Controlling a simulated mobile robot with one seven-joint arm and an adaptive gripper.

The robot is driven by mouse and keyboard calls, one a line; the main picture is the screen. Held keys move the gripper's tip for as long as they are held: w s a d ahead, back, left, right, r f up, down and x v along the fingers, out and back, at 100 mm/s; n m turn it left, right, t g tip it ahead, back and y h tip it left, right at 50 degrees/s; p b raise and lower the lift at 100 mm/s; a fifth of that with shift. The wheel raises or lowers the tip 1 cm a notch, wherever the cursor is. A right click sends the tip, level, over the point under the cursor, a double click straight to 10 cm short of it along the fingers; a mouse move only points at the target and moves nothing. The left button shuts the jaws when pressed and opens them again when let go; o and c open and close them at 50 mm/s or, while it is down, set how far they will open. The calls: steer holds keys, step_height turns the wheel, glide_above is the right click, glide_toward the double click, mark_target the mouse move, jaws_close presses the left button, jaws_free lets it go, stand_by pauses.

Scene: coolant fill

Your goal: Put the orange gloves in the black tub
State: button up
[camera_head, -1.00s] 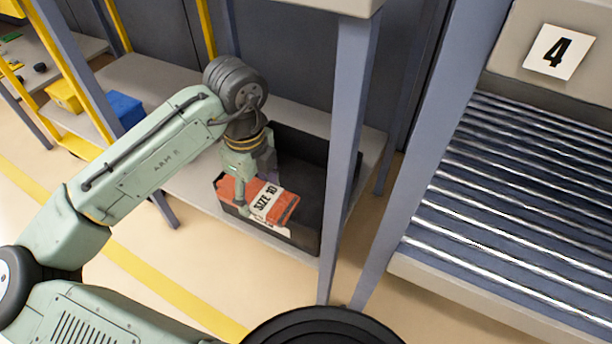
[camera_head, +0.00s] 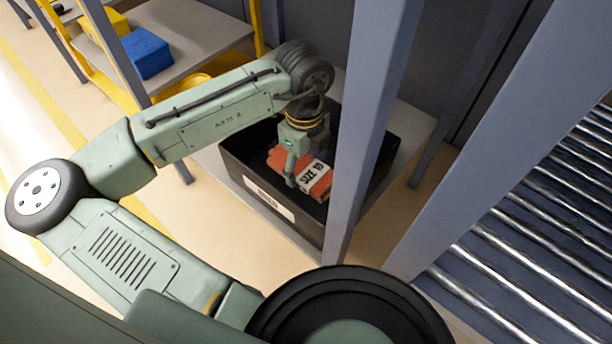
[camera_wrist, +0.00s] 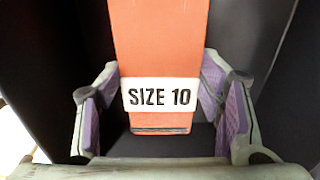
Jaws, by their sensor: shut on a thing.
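The orange gloves (camera_head: 318,182) are a flat bundle with a white "SIZE 10" band. They show within the opening of the black tub (camera_head: 240,178), behind its front wall; I cannot tell whether they touch its floor. My gripper (camera_head: 291,176) points down into the tub and is shut on the gloves. In the wrist view the gloves (camera_wrist: 160,50) lie between the two purple-padded fingers of my gripper (camera_wrist: 162,110), with dark tub walls around. A grey post hides part of the tub's right side.
The tub stands on a low grey shelf (camera_head: 415,125) framed by a blue-grey post (camera_head: 365,110) close to its right. A roller conveyor (camera_head: 520,235) is at the right. A blue bin (camera_head: 146,54) and a yellow bin (camera_head: 108,24) stand on a shelf at the left.

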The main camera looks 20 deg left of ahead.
mark_target(305, 168)
steer(key=shift+f+b, duration=0.75)
steer(key=shift+f, duration=1.15)
steer(key=shift+f, duration=0.15)
steer(key=o, duration=1.1)
steer(key=shift+o, duration=0.2)
step_height(305, 168, up, 12)
steer(key=p, duration=0.4)
